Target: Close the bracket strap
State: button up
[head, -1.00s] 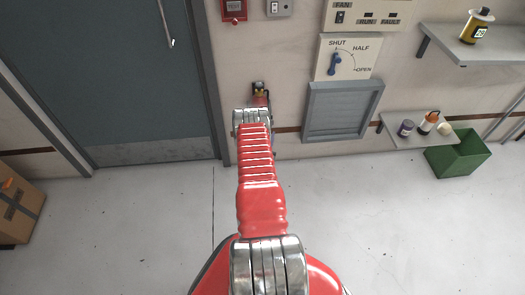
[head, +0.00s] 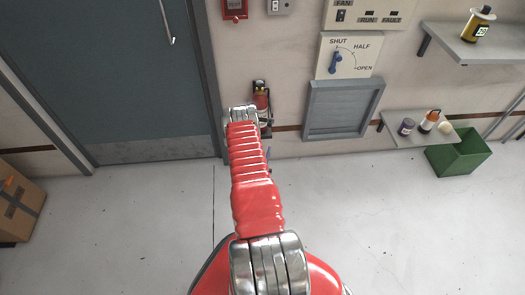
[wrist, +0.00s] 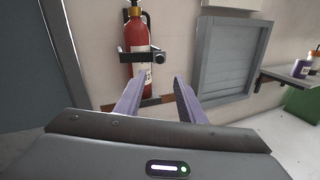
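A red fire extinguisher (wrist: 135,38) hangs upright on the wall in its bracket, with a pale label low on its body. The dark bracket strap (wrist: 140,57) crosses its front, with a round-ended piece (wrist: 161,57) sticking out at the right. I cannot tell whether the strap is latched. My gripper (wrist: 160,78) is open and empty, its two purple fingers apart below and in front of the strap, not visibly touching it. In the head view the extinguisher (head: 261,98) shows just past my arm, which hides most of my gripper.
A grey door (head: 100,80) is left of the extinguisher. Farther right are a low shelf (head: 405,137) with bottles and a green bin (head: 460,155). The floor is mostly clear.

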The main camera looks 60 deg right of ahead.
jog(key=shift+r, duration=0.1)
jog(key=shift+c, duration=0.8)
jog(key=d+r+g, duration=0.1)
jog(key=r, duration=0.2)
jog(key=w+d+r+m, duration=0.1)
jog(key=r, duration=0.2)
jog(key=w+d+r+m+g+h, duration=0.1)
jog(key=r, duration=0.2)
jog(key=shift+w+r+g, duration=0.15)
jog(key=shift+r+g, duration=0.15)
grip_shut()
notch_tip(320, 180, up, 20)
jog(key=w+a+m+g, duration=0.1)
jog(key=a+m+g, duration=0.1)
jog(key=m+g, duration=0.5)
jog(key=s+a+r+m+g+y, duration=0.2)
jog(key=a+r+m+y, duration=0.35)
jog(key=a+r, duration=0.65)
jog(key=s+a+r+m+t+y, duration=0.1)
jog(key=a+r+t+y, duration=0.2)
jog(key=a, duration=1)
jog(key=s+a+r+m+t+y, duration=0.2)
jog(key=a+t+y, duration=0.3)
jog(key=a, duration=0.9)
jog(key=s+a+r+m+t+y, duration=0.1)
jog(key=a+r+t+y, duration=0.3)
jog(key=a, duration=1)
jog(key=shift+s+a+r+m+y, duration=0.25)
jog(key=shift+s+r+m+y, duration=0.15)
jog(key=shift+r+m, duration=0.2)
